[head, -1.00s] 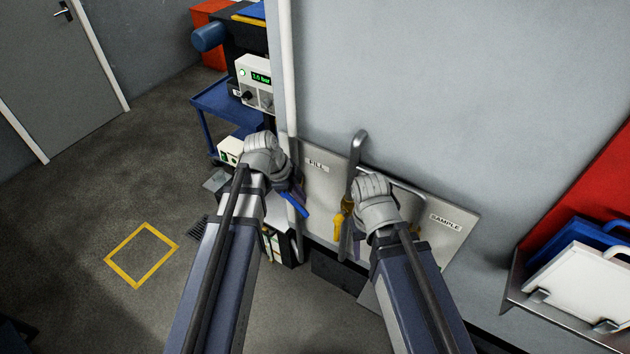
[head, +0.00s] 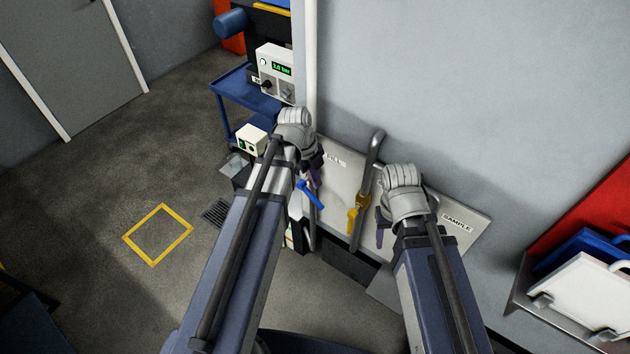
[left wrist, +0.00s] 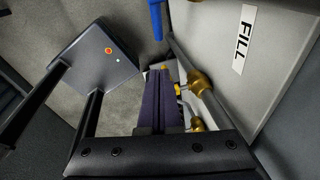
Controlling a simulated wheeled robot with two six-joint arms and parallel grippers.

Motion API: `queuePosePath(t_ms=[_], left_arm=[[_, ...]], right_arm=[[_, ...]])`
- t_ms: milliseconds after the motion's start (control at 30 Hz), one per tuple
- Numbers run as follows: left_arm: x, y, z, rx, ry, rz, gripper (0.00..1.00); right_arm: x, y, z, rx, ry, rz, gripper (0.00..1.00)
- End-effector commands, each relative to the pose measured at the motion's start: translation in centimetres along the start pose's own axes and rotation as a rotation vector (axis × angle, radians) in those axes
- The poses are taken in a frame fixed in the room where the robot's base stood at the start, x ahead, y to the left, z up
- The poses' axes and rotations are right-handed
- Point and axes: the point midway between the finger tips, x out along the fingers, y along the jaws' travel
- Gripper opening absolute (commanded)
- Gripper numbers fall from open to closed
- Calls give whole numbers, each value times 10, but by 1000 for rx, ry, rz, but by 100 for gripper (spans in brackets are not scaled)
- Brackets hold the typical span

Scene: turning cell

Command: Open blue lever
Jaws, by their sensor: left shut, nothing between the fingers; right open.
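The blue lever (head: 311,194) sits on the vertical pipe at the left of the panel and slants down to the right in the head view. Part of it also shows at the top of the left wrist view (left wrist: 156,18). My left gripper (head: 316,176) is shut and empty, close beside the lever; whether it touches cannot be told. Its dark purple fingers point up the left wrist view (left wrist: 166,85), below and apart from the blue piece there. My right gripper (head: 380,228) is open, right of the yellow lever (head: 352,220).
The grey panel (head: 340,185) carries FILL and SAMPLE labels and a thick grey pipe (head: 372,160). Brass fittings (left wrist: 198,82) lie right of my left fingers. A blue cart (head: 245,95) stands behind at left. A rack with a white board (head: 585,295) is at right. Open floor lies left.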

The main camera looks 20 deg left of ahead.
Motion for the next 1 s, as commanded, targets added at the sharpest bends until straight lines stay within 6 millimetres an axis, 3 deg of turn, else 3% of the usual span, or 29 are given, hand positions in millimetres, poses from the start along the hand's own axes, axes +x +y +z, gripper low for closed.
queuePosePath(t_ms=[33, 533, 600, 800, 1000], left_arm=[[13, 1, 1, 0, 0, 0, 0], [84, 1, 1, 0, 0, 0, 0], [92, 0, 10, -2, -1, -1, 0], [105, 0, 26, -2, 0, -1, 0], [105, 0, 28, 0, 0, 0, 0]], right_arm=[[13, -1, -1, -2, 0, 0, 53], [81, -8, -5, -6, 0, 1, 53], [90, -8, -5, -6, 0, 1, 53], [106, -10, -6, -5, 0, 1, 53], [106, -10, -6, -5, 0, 1, 53]])
